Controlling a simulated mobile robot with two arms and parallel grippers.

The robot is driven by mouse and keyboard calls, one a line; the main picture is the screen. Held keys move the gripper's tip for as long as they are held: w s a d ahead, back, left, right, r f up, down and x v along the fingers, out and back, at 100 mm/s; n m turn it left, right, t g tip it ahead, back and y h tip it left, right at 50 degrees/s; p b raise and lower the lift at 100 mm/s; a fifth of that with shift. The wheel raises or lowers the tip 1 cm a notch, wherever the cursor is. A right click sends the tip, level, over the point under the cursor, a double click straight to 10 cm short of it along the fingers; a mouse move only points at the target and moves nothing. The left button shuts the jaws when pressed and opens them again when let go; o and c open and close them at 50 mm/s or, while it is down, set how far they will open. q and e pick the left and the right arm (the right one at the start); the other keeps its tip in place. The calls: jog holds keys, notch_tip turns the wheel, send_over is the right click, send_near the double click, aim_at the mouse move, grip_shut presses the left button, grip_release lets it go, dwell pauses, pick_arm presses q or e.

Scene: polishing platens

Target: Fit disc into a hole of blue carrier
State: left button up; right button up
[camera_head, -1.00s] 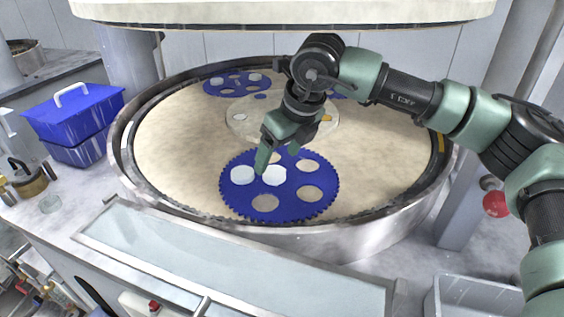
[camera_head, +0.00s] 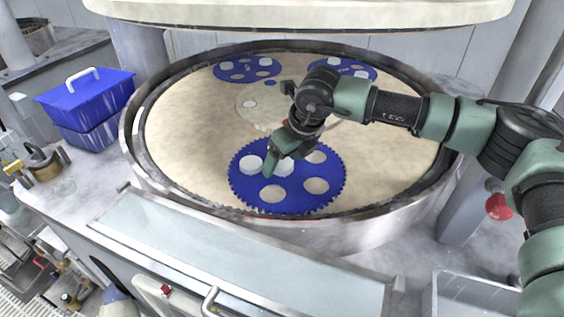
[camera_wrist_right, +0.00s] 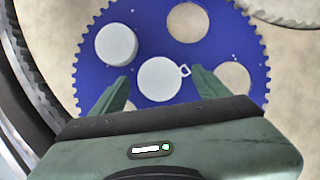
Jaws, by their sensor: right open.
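The near blue carrier (camera_head: 298,204) is a toothed plate with round holes, lying on the pale platen. A white disc (camera_head: 250,163) is at its left hole; it also shows in the right wrist view (camera_wrist_right: 115,44). Another white disc (camera_head: 284,169) lies near the carrier's middle, partly behind my right gripper (camera_head: 273,166). In the right wrist view this disc (camera_wrist_right: 158,79) sits between the two open fingertips (camera_wrist_right: 160,86), with gaps on both sides. I cannot tell whether it touches the carrier's surface flat. Empty-looking holes are at the right and front. My left gripper is not in view.
Two more blue carriers (camera_head: 246,69) (camera_head: 342,70) lie at the platen's back. A metal rim (camera_head: 140,150) surrounds the platen (camera_head: 190,130). A pale upper plate (camera_head: 300,15) hangs overhead. A blue box (camera_head: 90,105) stands left.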

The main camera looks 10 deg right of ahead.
jog(key=c, duration=1.6)
jog(key=shift+o, duration=0.2)
jog(key=shift+r, duration=0.15)
